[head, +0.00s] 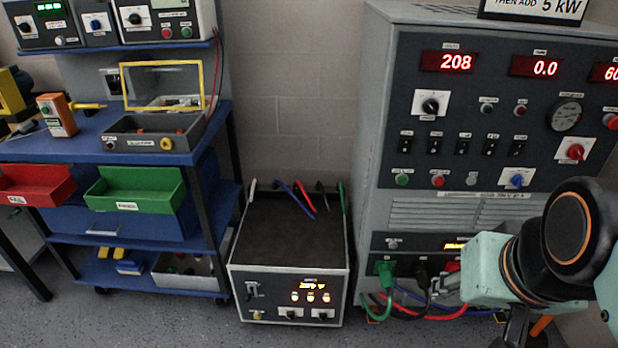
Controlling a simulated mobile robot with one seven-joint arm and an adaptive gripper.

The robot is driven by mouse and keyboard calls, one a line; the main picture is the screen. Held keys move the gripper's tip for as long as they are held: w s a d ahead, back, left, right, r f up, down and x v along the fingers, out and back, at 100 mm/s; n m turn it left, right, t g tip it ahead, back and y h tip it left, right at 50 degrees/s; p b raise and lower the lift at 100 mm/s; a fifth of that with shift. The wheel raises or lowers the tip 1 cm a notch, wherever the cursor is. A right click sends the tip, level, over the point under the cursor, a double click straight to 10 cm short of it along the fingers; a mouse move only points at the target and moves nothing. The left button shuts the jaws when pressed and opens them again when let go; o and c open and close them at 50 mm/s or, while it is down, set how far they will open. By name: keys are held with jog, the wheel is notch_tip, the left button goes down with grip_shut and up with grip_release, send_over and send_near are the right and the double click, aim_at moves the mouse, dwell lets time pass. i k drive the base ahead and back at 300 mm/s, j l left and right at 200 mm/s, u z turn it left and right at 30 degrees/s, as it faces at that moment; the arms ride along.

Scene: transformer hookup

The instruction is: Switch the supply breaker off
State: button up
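The tall grey cabinet (372,90) stands at the right, with lit red displays reading 208 and 0.0 and a third cut off at the edge. A row of several black toggle switches (462,143) sits mid-panel; their labels are too small to read. A low grey unit (236,262) on the floor has a lit amber display and a switch (252,290) at its front left. I cannot tell which switch is the supply breaker. My gripper (447,288) is low at the cabinet's front, beside the plugs. Its fingers are small and partly hidden, so its opening is unclear.
A green plug (384,270) and coloured cables (405,309) are at the cabinet's base, close to my gripper. A blue bench (150,150) with bins and instruments stands left. Coloured leads (300,195) rise behind the low unit. Floor in front is clear.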

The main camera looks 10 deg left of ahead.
aim_at(247, 299)
jog(key=i+j+u, duration=0.15)
jog(key=j+u, duration=0.15)
jog(key=j, duration=0.15)
jog(key=i+j+u, duration=0.25)
jog(key=j, duration=0.15)
jog(key=i+j+u, duration=0.3)
jog(key=l+u, duration=0.5)
jog(key=k, duration=0.45)
